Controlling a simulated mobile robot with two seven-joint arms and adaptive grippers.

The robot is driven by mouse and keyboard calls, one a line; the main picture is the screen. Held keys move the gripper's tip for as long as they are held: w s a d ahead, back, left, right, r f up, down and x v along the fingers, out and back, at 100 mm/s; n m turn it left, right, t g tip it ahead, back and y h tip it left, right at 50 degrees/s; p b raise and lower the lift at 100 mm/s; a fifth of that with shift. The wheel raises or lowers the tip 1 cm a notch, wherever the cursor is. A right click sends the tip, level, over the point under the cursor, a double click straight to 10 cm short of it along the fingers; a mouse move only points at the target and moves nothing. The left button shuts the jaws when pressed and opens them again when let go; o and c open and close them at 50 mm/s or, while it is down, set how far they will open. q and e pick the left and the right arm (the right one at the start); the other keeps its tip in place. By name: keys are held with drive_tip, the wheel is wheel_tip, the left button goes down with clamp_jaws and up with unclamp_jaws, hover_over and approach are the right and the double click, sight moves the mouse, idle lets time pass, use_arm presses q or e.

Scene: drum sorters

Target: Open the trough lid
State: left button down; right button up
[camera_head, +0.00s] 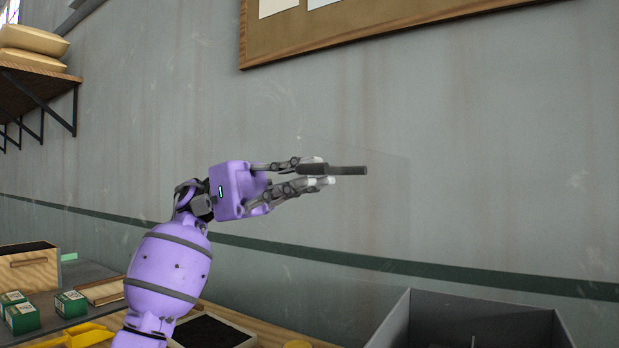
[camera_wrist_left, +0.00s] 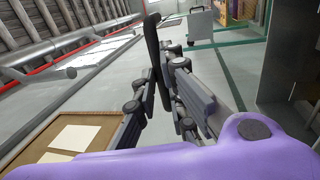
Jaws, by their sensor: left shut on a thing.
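The trough (camera_head: 398,322) is a dark grey open-topped box at the bottom right of the head view. Its lid (camera_head: 385,210) looks like a clear, faint panel standing raised, with its upper edge high against the wall. A dark bar handle (camera_head: 350,170) is at the lid's upper part. My left gripper (camera_head: 318,175) is shut on this handle, with the bar sticking out past the fingertips to the right. The left wrist view shows the dark handle (camera_wrist_left: 152,45) between the fingers (camera_wrist_left: 163,85). My right gripper is in neither view.
A bench at the lower left carries green-and-white boxes (camera_head: 71,304), a yellow scoop (camera_head: 85,336) and a dark-filled tray (camera_head: 250,341). A wooden bin (camera_head: 28,277) stands behind them. A shelf with sacks (camera_head: 32,45) and a framed board (camera_head: 400,25) are on the wall.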

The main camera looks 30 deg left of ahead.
use_arm(q)
drive_tip(key=shift+a+r, duration=0.15)
drive_tip(key=shift+r, duration=0.1)
drive_tip(key=c, duration=1.9)
unclamp_jaws()
drive_tip(key=shift+o, duration=0.2)
drive_tip(key=shift+f, duration=0.1)
drive_tip(key=v, duration=1.2)
